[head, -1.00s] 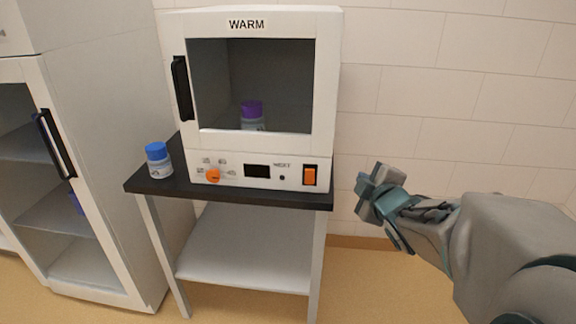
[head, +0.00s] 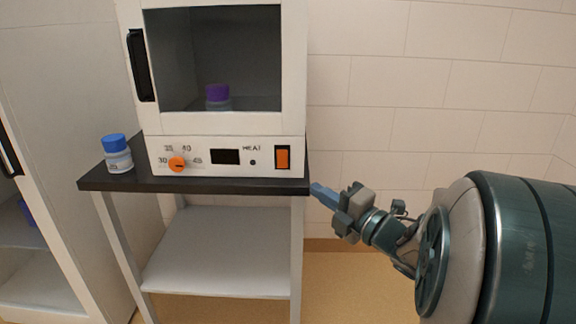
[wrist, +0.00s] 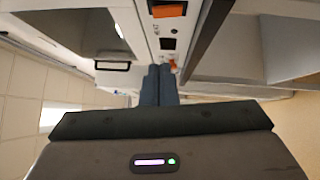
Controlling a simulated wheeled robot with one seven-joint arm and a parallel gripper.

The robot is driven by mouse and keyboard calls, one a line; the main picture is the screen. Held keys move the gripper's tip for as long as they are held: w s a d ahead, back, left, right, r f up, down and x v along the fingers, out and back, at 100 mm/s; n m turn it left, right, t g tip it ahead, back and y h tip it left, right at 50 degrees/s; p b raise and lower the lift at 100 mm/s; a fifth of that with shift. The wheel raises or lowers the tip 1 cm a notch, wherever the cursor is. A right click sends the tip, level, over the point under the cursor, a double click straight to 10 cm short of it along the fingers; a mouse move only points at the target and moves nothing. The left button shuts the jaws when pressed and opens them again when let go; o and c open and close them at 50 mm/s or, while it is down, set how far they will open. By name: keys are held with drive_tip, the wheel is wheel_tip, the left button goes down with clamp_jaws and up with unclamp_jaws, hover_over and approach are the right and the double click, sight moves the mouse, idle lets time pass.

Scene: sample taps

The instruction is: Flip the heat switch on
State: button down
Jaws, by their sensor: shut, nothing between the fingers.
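The heat switch (head: 283,158) is an orange rocker at the right end of the front panel of the white warming cabinet (head: 295,80). It also shows in the wrist view (wrist: 168,10) at the top. My gripper (head: 316,188) is to the right of the cabinet, lower than the switch and near the table's right end in the head view. Its blue fingers are shut and empty. In the wrist view the shut fingers (wrist: 158,84) point toward the panel, and the switch lies beyond them. The fingers appear apart from the switch.
The panel also has an orange dial (head: 177,164), a dark display (head: 225,157) and a small black button. A purple-capped bottle (head: 218,97) stands inside the cabinet. A blue-capped bottle (head: 117,154) stands on the dark tabletop (head: 230,187). Another white cabinet (head: 65,110) is at left.

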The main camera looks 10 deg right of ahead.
drive_tip(key=b, duration=0.2)
approach(277, 154)
drive_tip(key=w+a, duration=0.1)
drive_tip(key=a, duration=0.3)
drive_tip(key=w, duration=0.1)
drive_tip(key=w+d, duration=0.1)
drive_tip(key=w, duration=0.1)
drive_tip(key=shift+w+r, duration=0.25)
drive_tip(key=shift+w, duration=0.25)
